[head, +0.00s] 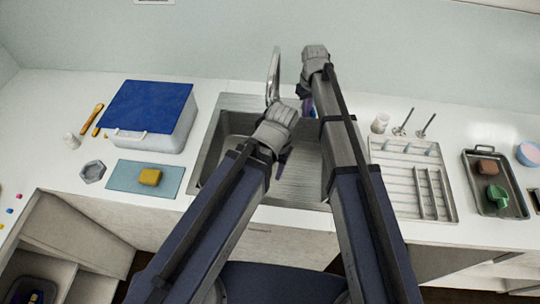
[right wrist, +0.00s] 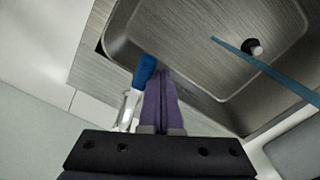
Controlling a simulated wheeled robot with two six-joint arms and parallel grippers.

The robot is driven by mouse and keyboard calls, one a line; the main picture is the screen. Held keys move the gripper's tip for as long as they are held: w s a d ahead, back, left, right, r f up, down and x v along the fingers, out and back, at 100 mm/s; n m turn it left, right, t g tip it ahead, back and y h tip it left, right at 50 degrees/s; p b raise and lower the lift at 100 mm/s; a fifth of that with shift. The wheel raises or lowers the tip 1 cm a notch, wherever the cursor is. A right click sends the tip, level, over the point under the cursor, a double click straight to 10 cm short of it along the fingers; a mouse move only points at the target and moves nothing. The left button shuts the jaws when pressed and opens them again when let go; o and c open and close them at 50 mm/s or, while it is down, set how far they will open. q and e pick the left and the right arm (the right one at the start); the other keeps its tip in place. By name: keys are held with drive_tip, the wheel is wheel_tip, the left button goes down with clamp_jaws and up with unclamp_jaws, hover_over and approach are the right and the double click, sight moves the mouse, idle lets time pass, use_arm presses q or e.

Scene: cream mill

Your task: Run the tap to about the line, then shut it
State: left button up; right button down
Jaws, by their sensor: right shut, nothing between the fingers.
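The sink (head: 222,135) is in the middle of the counter, with a curved chrome tap (head: 273,72) at its back edge. My right gripper (head: 309,106) is mostly hidden by its arm in the head view. In the right wrist view its purple fingers (right wrist: 161,88) are shut and empty, close beside a blue-tipped, pale metal piece that looks like the tap's lever (right wrist: 145,72); I cannot tell if they touch. My left gripper (head: 284,157) is over the basin, mostly hidden by its wrist. No vessel with a line can be made out.
In the right wrist view a thin teal strip (right wrist: 265,68) crosses the basin near a black and white round piece (right wrist: 253,47); I cannot tell if it is water. A blue-lidded box (head: 150,105) stands left, a drying rack (head: 400,170) and tray (head: 480,208) right.

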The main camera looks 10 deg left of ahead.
drive_tip(key=shift+d, duration=0.25)
idle(0.3)
drive_tip(key=shift+w+d, duration=0.25)
drive_tip(key=shift+d, duration=0.6)
drive_tip(key=shift+s+a, duration=0.2)
drive_tip(key=shift+a, duration=0.25)
drive_tip(key=shift+r, duration=0.1)
wheel_tip(320, 180, up, 4)
drive_tip(key=p, duration=0.4)
drive_tip(key=shift+r+p, duration=0.2)
drive_tip(key=shift+p, duration=0.1)
